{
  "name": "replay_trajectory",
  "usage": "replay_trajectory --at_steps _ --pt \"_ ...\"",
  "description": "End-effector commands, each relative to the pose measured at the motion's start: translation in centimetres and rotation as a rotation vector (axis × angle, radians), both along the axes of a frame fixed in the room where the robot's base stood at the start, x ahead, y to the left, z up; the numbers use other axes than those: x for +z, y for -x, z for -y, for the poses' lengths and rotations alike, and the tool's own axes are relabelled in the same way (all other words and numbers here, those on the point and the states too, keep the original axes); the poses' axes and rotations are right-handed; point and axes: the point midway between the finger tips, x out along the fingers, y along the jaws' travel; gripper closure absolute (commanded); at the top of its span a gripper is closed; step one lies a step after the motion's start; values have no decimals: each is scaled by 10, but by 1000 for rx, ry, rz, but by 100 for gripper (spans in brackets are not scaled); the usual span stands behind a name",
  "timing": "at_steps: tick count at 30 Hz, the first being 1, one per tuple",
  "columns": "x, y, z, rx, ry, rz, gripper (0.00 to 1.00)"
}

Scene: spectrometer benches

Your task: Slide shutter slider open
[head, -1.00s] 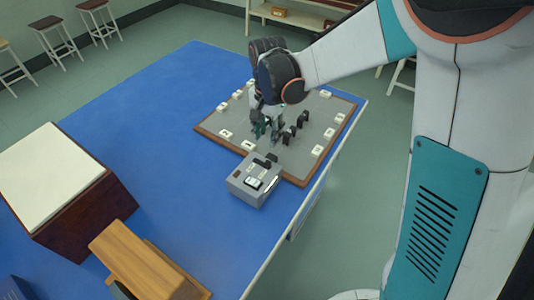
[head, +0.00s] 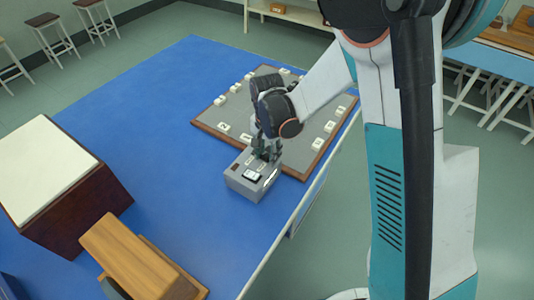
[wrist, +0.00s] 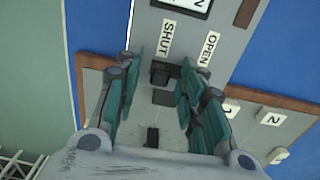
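The grey shutter box (head: 245,183) stands on the blue table near its right edge, at the front of the grey board. In the wrist view the box's top (wrist: 215,50) carries a SHUT label (wrist: 168,38) and an OPEN label (wrist: 208,49). The black shutter slider (wrist: 160,74) is a small knob at the SHUT label's end, with a dark slot running from it toward OPEN. My gripper (wrist: 158,85) is open, its teal fingers on either side of the slider. It also shows over the box's back end in the head view (head: 264,152). I cannot tell whether a finger touches the slider.
The brown-rimmed grey board (head: 208,126) with several white numbered tags lies behind the box. A dark box with a cream top (head: 45,170) and a wooden stand (head: 125,255) are at the left. Blue table is clear between them and the box.

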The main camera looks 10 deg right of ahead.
Motion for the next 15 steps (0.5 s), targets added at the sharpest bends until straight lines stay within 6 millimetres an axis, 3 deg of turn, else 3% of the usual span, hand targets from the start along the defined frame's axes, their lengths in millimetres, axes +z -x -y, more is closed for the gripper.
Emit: replay_trajectory --at_steps 5,10,15 --pt "0 0 0 0 0 0 63" --pt "0 0 0 0 0 0 100" --pt "0 0 0 0 0 0 100"
